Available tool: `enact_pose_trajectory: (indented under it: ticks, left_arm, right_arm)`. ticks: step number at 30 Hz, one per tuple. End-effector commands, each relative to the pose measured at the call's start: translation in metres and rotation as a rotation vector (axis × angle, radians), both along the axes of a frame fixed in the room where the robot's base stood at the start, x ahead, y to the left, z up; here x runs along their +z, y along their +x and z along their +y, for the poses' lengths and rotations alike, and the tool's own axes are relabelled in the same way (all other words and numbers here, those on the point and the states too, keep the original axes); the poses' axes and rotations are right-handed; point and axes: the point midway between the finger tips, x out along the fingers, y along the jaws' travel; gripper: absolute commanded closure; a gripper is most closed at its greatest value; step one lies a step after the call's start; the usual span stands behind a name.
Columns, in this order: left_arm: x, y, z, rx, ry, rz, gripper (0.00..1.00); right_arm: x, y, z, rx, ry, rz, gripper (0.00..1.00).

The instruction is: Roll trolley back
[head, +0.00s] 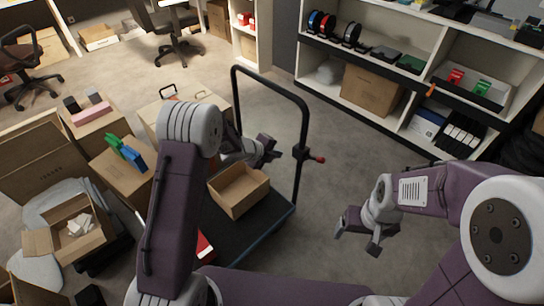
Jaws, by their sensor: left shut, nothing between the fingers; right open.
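The trolley is a dark flat platform (272,222) with a tall black push handle (304,125) at its far side. A small red-tipped lever (318,158) sits on the handle's right upright. An open, empty-looking small carton (238,190) stands on the platform. My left gripper (275,150) is shut and empty, above the platform and left of the handle's right upright; contact with the handle cannot be told. My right gripper (358,238) is open and empty over the floor, to the right of the platform. My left arm hides the platform's left part.
Several cartons (120,175) crowd the floor at left, one open with white paper (78,226). White shelving (430,75) with spools and boxes lines the back right. Office chairs (178,45) stand at the back left. The grey floor (340,155) between trolley and shelving is clear.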

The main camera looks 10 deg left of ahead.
Motion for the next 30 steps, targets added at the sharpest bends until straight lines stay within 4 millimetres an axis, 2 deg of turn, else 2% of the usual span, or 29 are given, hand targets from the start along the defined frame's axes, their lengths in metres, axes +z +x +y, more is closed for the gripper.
enact_pose_trajectory:
  ticks: [1,3,9,15,28,30]
  left_arm:
    - [0.011,-0.006,0.005,0.001,-0.001,-0.001,1.0]
    - [0.02,-0.014,0.012,0.002,-0.001,0.0,1.0]
    - [0.04,-0.033,0.026,0.001,-0.001,-0.001,1.0]
    - [0.045,-0.039,0.03,0.001,-0.001,0.0,1.0]
    - [0.045,-0.039,0.03,-0.001,-0.001,0.0,1.0]
    - [0.051,-0.037,0.028,-0.005,0.0,-0.013,1.0]
  right_arm:
    - [0.005,0.0,0.0,0.0,0.0,0.0,0.19]
    - [0.009,0.0,0.0,-0.001,0.0,0.001,0.19]
    - [0.016,0.0,0.0,0.0,0.0,0.0,0.19]
    - [0.018,0.0,0.0,0.0,0.0,0.0,0.19]
    - [0.017,0.0,0.0,0.0,0.0,0.001,0.19]
    - [0.017,0.0,0.0,0.0,0.0,0.001,0.19]
